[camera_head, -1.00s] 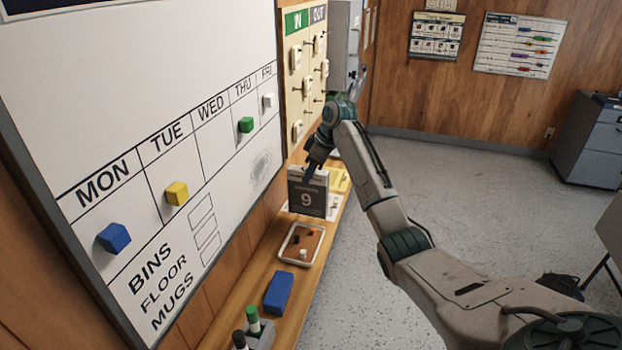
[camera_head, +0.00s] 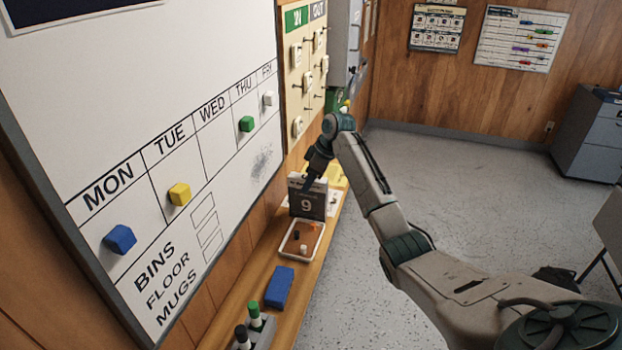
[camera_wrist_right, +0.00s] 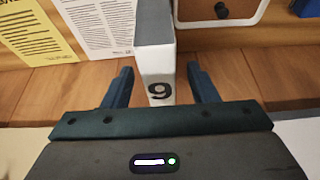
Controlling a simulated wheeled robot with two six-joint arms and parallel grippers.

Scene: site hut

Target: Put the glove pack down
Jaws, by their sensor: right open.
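The glove pack (camera_head: 308,205) is a dark grey and white box with a "9" on it. It stands upright on the wooden ledge, just beyond the shallow tray. In the right wrist view the pack (camera_wrist_right: 156,68) is between my two dark fingers, with a gap on each side. My right gripper (camera_head: 308,184) reaches down over the pack in the head view and is open around it. The fingertips are partly hard to see in the head view. My left gripper is not in view.
A white-rimmed tray (camera_head: 287,242) with small items lies on the wooden ledge (camera_head: 236,300). Nearer are a blue eraser-like block (camera_head: 279,287) and a marker holder (camera_head: 262,334). Papers (camera_wrist_right: 35,28) lie beyond the pack. The whiteboard (camera_head: 120,80) rises along the left.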

